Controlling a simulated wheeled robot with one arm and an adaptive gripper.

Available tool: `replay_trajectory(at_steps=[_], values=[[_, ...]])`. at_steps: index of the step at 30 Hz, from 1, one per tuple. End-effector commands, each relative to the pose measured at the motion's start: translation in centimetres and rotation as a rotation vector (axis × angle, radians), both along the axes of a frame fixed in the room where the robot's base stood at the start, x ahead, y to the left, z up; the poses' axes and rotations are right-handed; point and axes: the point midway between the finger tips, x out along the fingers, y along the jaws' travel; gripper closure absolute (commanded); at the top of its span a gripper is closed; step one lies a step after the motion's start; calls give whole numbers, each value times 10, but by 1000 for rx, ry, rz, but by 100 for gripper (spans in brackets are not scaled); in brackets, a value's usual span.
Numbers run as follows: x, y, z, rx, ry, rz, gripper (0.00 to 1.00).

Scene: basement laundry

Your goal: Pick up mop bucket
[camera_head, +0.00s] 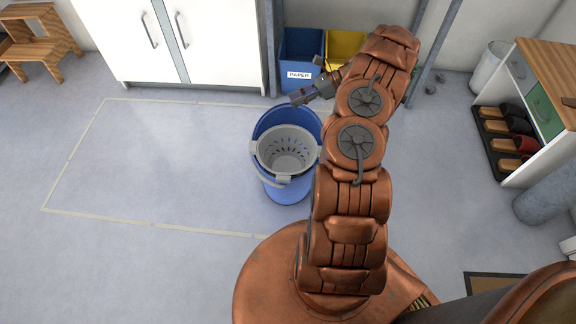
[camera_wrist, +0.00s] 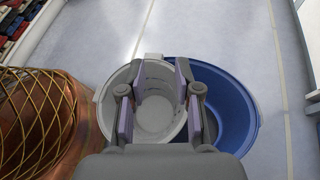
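The mop bucket (camera_head: 288,190) is blue, with a grey slotted wringer basket (camera_head: 286,152) set in its top. It stands upright on the floor, left of my arm in the head view. In the wrist view the blue bucket (camera_wrist: 222,105) and the pale basket (camera_wrist: 156,112) lie below my gripper (camera_wrist: 152,78). My gripper (camera_head: 302,97) is open, its two fingers apart with nothing between them. In the head view it is over the far rim of the bucket. Whether a finger touches the bucket I cannot tell.
White cabinets (camera_head: 170,45) stand behind. A blue paper bin (camera_head: 300,60) and a yellow bin (camera_head: 343,46) stand behind my gripper, near a metal post (camera_head: 271,45). A shoe shelf (camera_head: 540,120) is at the right. The taped floor area (camera_head: 150,165) left of the bucket is clear.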

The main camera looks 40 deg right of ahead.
Motion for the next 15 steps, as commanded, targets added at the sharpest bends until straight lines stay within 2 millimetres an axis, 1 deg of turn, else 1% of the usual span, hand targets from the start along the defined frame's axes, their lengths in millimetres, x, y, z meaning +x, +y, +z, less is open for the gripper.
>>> replay_trajectory(at_steps=[1,3,6,10,12,15], values=[[-6,-15,-31,17,22,-42,67],[-12,-33,-56,37,45,-94,67],[-22,-52,-87,67,77,-157,67],[-32,-71,-113,88,101,-213,67],[-36,-76,-121,98,111,-231,67],[-38,-79,-126,105,118,-243,67]])
